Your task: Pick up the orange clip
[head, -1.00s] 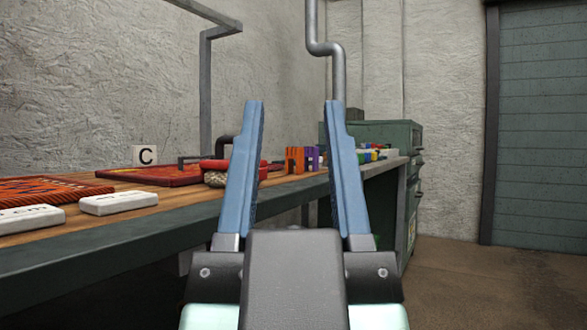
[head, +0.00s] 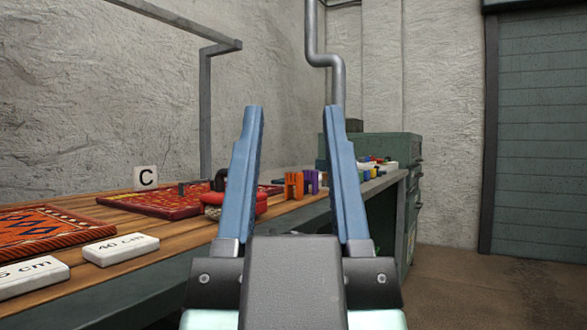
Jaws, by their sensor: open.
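The orange clip (head: 293,186) stands upright on the workbench, beside a purple clip (head: 311,182) on its right. In the picture it lies between my two fingers but farther off, beyond the fingertips. My gripper (head: 297,112) is open and empty, with its blue fingers pointing up and forward in the middle of the view. The left finger partly covers a red scrubber (head: 220,202).
The wooden workbench (head: 150,236) runs along the left wall. It holds patterned red rugs (head: 45,229), white "cm" blocks (head: 121,248) and a "C" sign (head: 146,178). Small coloured items stand farther along, near a green cabinet (head: 385,150). The floor (head: 490,285) at right is clear.

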